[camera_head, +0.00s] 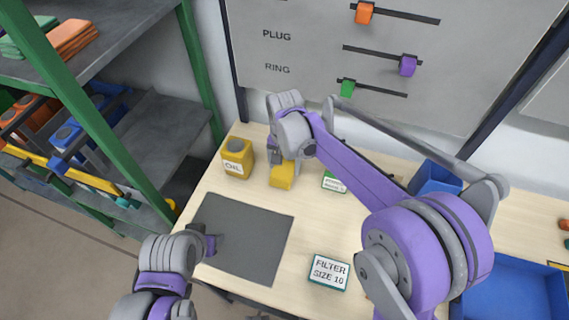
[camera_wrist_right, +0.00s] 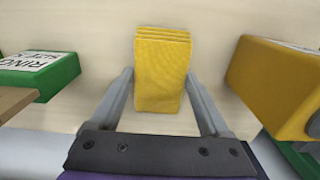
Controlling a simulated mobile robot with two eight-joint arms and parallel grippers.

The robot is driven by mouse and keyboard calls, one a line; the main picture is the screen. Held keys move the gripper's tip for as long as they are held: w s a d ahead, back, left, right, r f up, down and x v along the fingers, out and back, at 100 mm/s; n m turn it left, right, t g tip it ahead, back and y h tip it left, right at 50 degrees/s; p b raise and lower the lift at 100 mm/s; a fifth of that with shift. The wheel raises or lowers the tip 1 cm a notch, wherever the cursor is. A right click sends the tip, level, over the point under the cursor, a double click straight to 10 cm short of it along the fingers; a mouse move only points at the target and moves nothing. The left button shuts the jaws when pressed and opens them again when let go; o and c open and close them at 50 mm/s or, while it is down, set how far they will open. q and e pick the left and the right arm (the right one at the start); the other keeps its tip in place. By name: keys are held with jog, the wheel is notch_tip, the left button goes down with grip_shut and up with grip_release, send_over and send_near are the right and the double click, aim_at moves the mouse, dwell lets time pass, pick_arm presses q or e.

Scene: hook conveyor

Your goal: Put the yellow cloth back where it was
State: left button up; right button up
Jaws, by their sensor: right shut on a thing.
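The folded yellow cloth (camera_head: 281,178) is at the back of the light wooden table, just right of the yellow oil can (camera_head: 237,158). My right gripper (camera_head: 284,160) reaches down over it and is shut on it. In the right wrist view the cloth (camera_wrist_right: 161,75) shows its stacked folds between the two fingers (camera_wrist_right: 161,88). I cannot tell whether its underside touches the table. My left gripper (camera_head: 208,245) is low over the left front of the table, by the dark grey mat (camera_head: 250,235); its finger opening is unclear.
A green-edged ring box (camera_head: 333,182) stands right of the cloth, and a filter box (camera_head: 329,272) near the front. Blue bins (camera_head: 515,290) are at the right. The left shelf (camera_head: 110,38) holds folded green (camera_head: 22,32) and orange (camera_head: 74,38) cloths. The mat is bare.

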aim_at(285, 167)
jog(key=shift+f, duration=0.1)
jog(key=shift+f, duration=0.15)
jog(key=o, duration=1.2)
jog(key=shift+c, duration=0.2)
notch_tip(285, 167, up, 13)
jog(key=shift+f+p, duration=0.2)
jog(key=shift+p, duration=0.15)
jog(key=s+d+f+n+t, duration=0.1)
jog(key=s+d+f, duration=0.2)
jog(key=s+d, duration=0.3)
jog(key=s+d+f+n+t, duration=0.1)
jog(key=s+d+f+t, duration=0.1)
jog(key=s+d, duration=0.3)
jog(key=s+d+f+n+t, duration=0.1)
jog(key=s+d+f, duration=0.3)
jog(key=s, duration=0.7)
jog(key=shift+d+n+t, duration=0.3)
jog(key=shift+d+t, duration=0.4)
jog(key=shift+d, duration=0.65)
